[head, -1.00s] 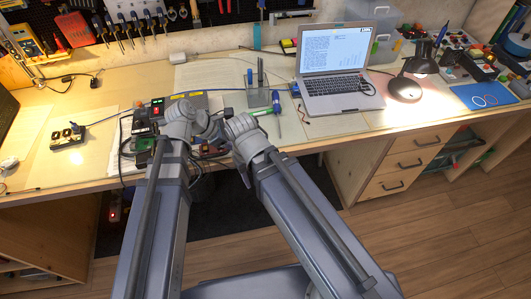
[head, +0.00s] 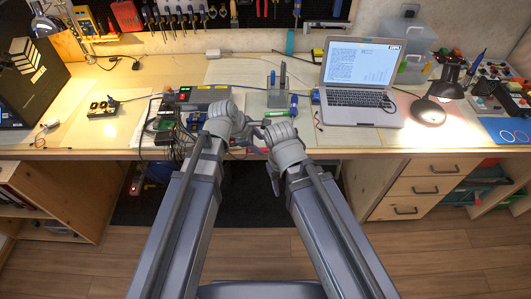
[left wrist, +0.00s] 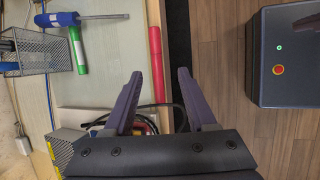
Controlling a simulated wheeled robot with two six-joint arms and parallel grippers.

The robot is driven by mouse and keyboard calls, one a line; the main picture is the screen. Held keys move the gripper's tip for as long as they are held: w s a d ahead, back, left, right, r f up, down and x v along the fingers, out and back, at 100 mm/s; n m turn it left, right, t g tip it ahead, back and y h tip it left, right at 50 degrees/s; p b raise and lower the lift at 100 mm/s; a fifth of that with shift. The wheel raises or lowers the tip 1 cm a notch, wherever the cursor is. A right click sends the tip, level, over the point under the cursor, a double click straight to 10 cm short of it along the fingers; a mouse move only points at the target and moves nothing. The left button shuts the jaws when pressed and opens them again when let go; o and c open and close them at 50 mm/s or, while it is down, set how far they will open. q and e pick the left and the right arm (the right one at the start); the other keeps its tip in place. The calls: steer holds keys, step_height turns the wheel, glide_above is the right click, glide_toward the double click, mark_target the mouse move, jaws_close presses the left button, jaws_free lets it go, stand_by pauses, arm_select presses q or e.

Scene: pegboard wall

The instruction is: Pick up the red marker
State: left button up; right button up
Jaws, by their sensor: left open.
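The red marker (left wrist: 157,65) shows in the left wrist view, lying along the front edge of the desk. My left gripper (left wrist: 160,74) is open, one finger on each side of the marker's line.
A green marker (left wrist: 77,48), a blue-handled screwdriver (left wrist: 68,19) and a mesh holder (left wrist: 38,52) lie near the red marker. A laptop (head: 360,78) and lamp (head: 428,110) stand to the right. Cables and a dark device (head: 204,96) are at the left.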

mark_target(266, 151)
arm_select(q)
steer(key=shift+w+b+x, duration=0.1)
steer(key=shift+b+x, duration=1)
steer(key=shift+x, duration=0.3)
steer(key=shift+w+b+x, duration=0.15)
steer(key=shift+b+x, duration=0.9)
steer(key=shift+x, duration=0.4)
steer(key=shift+r, duration=0.2)
jaws_close()
